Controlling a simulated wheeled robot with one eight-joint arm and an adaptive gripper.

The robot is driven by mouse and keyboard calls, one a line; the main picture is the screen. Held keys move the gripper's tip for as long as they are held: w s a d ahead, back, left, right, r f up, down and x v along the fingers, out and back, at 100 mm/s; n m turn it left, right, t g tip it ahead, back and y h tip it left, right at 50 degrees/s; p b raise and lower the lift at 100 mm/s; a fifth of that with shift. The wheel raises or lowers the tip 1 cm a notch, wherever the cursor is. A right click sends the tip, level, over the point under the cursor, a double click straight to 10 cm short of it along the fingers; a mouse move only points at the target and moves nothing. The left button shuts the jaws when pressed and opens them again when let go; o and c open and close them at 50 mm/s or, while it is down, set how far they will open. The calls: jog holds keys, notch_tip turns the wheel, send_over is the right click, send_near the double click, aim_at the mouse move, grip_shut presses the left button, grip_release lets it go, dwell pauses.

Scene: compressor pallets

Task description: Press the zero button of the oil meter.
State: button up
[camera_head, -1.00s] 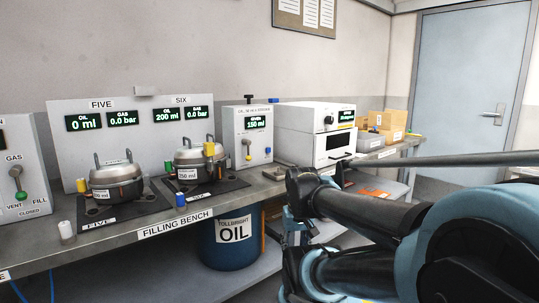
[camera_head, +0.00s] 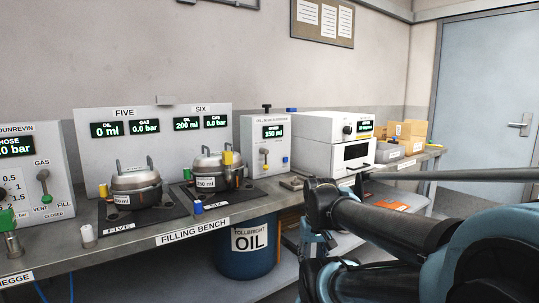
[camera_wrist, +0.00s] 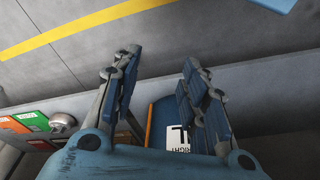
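The oil meter (camera_head: 256,152) is a pale grey box on the bench, left of the white machine, in the head view. Its green display (camera_head: 273,132) reads 150 ml. Its front has a lever with a small yellow-green part (camera_head: 265,168) and a small blue button (camera_head: 285,161); I cannot read which is the zero button. A black knob stands on its top. My gripper (camera_wrist: 155,88) is open and empty in the wrist view, over the floor and bench area with the oil drum (camera_wrist: 165,115) partly behind its fingers. The meter is not visible in the wrist view.
Two lidded pots (camera_head: 136,190) (camera_head: 217,172) stand on black plates on the filling bench (camera_head: 150,238), left of the meter. A white machine (camera_head: 320,130) and cardboard boxes (camera_head: 408,130) stand right of it. The oil drum (camera_head: 245,262) is under the bench. A small tray lies before the meter.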

jog(key=shift+c, duration=1.1)
jog(key=shift+s+a+r+m, duration=0.1)
jog(key=shift+s+r+m, duration=0.15)
jog(key=shift+r, duration=0.4)
grip_shut()
jog(key=w+r+m+t+y, duration=0.1)
jog(key=w+r+m, duration=0.6)
jog(key=w, duration=0.3)
jog(key=w+r+m+t+y, duration=0.1)
jog(key=w+r+m+y, duration=0.1)
jog(key=w+r+m, duration=0.65)
jog(key=w+d+r+m+t, duration=0.1)
jog(key=w+m, duration=0.3)
jog(key=w, duration=0.4)
jog(key=w+d+r+m+t+y, duration=0.1)
jog(key=w+d+r+m, duration=0.3)
jog(key=w, duration=0.4)
jog(key=w+d+r+m+t, duration=0.1)
jog(key=w+d+r+m, duration=0.1)
jog(key=w+m, duration=0.4)
jog(key=w, duration=0.3)
jog(key=shift+d+r+t, duration=0.3)
jog(key=shift+w, duration=0.1)
